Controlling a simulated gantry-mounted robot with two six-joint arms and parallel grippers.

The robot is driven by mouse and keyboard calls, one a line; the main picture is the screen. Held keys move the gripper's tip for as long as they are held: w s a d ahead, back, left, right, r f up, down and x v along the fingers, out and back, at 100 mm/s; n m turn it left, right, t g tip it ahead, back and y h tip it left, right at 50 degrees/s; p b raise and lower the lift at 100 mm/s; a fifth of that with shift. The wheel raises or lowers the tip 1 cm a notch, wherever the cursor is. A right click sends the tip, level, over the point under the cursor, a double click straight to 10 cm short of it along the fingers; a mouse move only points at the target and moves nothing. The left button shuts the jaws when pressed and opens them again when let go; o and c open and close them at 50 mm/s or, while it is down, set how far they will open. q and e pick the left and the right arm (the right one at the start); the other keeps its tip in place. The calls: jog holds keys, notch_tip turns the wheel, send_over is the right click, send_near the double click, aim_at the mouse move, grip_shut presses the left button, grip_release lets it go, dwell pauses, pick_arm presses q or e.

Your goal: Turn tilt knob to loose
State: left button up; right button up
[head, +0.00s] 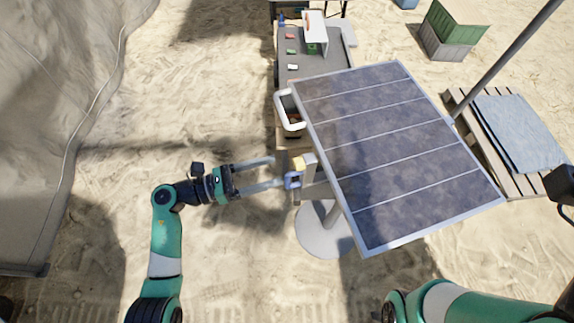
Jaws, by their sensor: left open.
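The tilt knob (292,181) looks like a small blue-grey piece on the bracket at the left side of the solar panel (395,145). A yellowish block (299,163) sits just above it on the bracket. My left gripper (277,172) is open, with its two fingers pointing right. The lower fingertip reaches close to the knob; I cannot tell whether it touches. The upper finger ends left of the bracket. The panel is tilted on a post above a round grey base (325,230). My right arm shows at the lower right, but its gripper is not clearly visible.
A white handle (290,110) sticks out at the panel's upper left edge. Behind it a grey table (298,75) carries small coloured items. A wooden pallet (520,182) with a folded blue-grey cloth stands right.

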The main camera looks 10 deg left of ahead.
aim_at(298, 162)
pick_arm(q)
jog(key=x, duration=0.5)
jog(key=shift+d+b, duration=0.1)
jog(key=shift+b, duration=0.2)
grip_shut()
